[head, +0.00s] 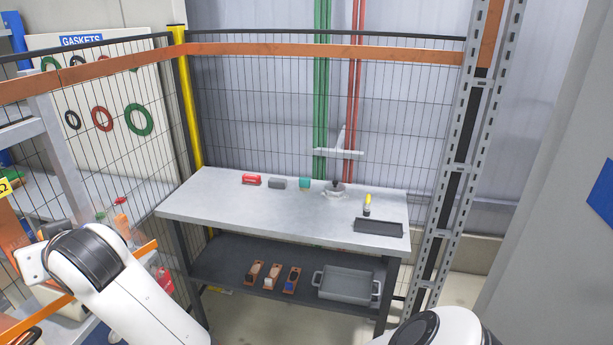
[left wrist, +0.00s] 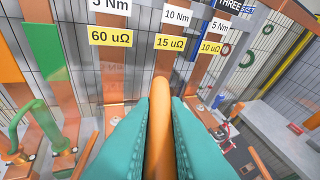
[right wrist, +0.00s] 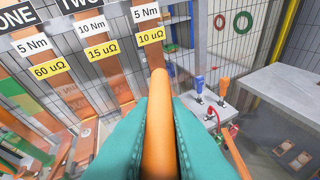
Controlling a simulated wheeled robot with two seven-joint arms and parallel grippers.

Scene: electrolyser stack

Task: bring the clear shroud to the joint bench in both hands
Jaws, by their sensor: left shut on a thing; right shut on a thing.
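The clear shroud is hard to make out; its see-through walls are not distinct in any view. In the left wrist view, the teal fingers of my left gripper (left wrist: 161,100) are shut on an orange bar-shaped handle (left wrist: 161,86). In the right wrist view, my right gripper (right wrist: 157,98) is shut on a similar orange handle (right wrist: 158,82). Both handles appear to belong to the shroud. Neither gripper shows in the head view. A grey metal bench (head: 225,205), apparently the joint bench, stands ahead; it also shows in the right wrist view (right wrist: 262,86).
The bench top holds a red block (head: 251,180), a grey block (head: 277,183), a teal block (head: 305,184), a round grey fixture (head: 334,190) and a black tray (head: 379,227). Its front left is clear. Mesh fence (head: 250,110) stands behind; a slotted post (head: 455,170) rises at right.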

